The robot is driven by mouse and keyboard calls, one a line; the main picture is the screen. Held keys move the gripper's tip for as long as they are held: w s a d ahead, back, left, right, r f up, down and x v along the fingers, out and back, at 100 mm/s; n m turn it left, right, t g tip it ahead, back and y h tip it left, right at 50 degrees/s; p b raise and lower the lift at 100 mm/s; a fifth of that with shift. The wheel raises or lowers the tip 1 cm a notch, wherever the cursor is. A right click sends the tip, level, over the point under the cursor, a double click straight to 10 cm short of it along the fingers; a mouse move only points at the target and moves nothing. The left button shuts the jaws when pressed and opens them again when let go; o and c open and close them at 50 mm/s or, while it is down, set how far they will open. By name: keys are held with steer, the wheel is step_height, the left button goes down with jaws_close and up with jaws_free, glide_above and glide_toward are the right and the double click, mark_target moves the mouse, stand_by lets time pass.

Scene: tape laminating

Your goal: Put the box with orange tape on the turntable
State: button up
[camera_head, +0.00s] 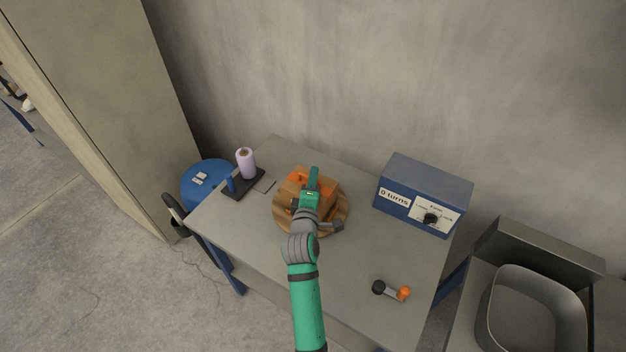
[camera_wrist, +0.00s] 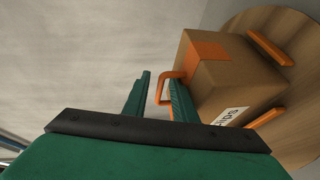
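The cardboard box (camera_wrist: 238,88) with a strip of orange tape (camera_wrist: 207,50) and a printed label rests on the round wooden turntable (camera_wrist: 303,62). In the head view the turntable (camera_head: 284,216) stands mid-table, with the box partly hidden by my arm. Orange bars (camera_wrist: 268,48) lie on the turntable beside the box. My gripper (camera_wrist: 158,80) is beside the box, its two fingers apart. An orange loop (camera_wrist: 160,90) shows between the fingers and passes behind the right one. Nothing is clamped between the fingers. My gripper is over the turntable in the head view (camera_head: 313,180).
A blue control box (camera_head: 421,192) reading "0 turns" stands at the table's right. A lilac film roll (camera_head: 246,163) on a dark base stands left. A small orange-and-black crank (camera_head: 391,291) lies near the front right.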

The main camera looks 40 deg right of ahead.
steer(key=v, duration=1.2)
steer(key=s+a+f+m+t+y, duration=0.1)
steer(key=s+a+f+y, duration=0.25)
steer(key=s+a, duration=0.45)
steer(key=s+a+f+m+t+y, duration=0.1)
steer(key=s+a+f+t+y, duration=0.25)
steer(key=a, duration=0.85)
steer(key=s+a+r+m+y, duration=0.1)
steer(key=s+a+m+y, duration=0.1)
steer(key=s, duration=0.6)
steer(key=s+a+r+m+y, duration=0.1)
steer(key=s+a+m+y, duration=0.1)
steer(key=s+a+m, duration=0.2)
steer(key=s+a+g, duration=0.1)
steer(key=s+a, duration=0.2)
steer(key=s, duration=0.2)
steer(key=shift+s+r, duration=0.2)
